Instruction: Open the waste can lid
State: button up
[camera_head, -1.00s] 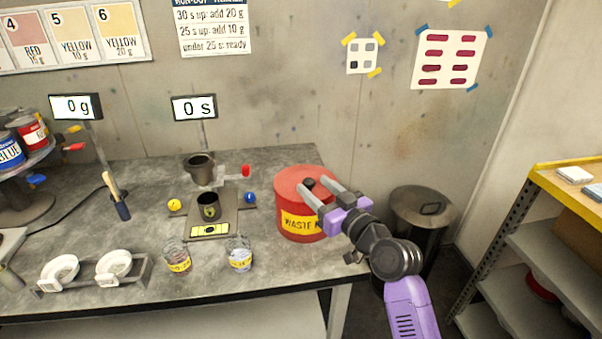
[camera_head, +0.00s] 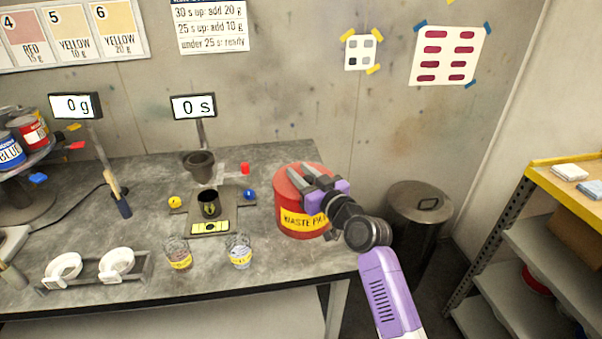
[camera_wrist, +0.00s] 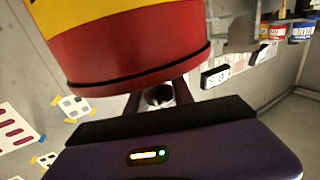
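The red waste can (camera_head: 297,222) with a yellow label stands on the bench's right end. Its lid (camera_head: 284,178) appears seated on top. My gripper (camera_head: 300,174) is above the lid, coming from the right, with its two fingers spread apart. In the wrist view the can (camera_wrist: 130,50) appears upside down, with a thin dark seam near the lid. A grey lid knob (camera_wrist: 158,97) shows between my fingers there; I cannot tell whether they touch it. The knob is hidden by the gripper in the head view.
A scale with a dark cup (camera_head: 209,204) stands left of the can. Two glass jars (camera_head: 239,252) sit near the bench's front edge. A grey metal bin (camera_head: 418,215) stands on the floor to the right, beside a shelf unit (camera_head: 530,215).

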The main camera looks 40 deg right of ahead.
grip_shut()
dwell(0.9)
jog(key=shift+d, duration=0.1)
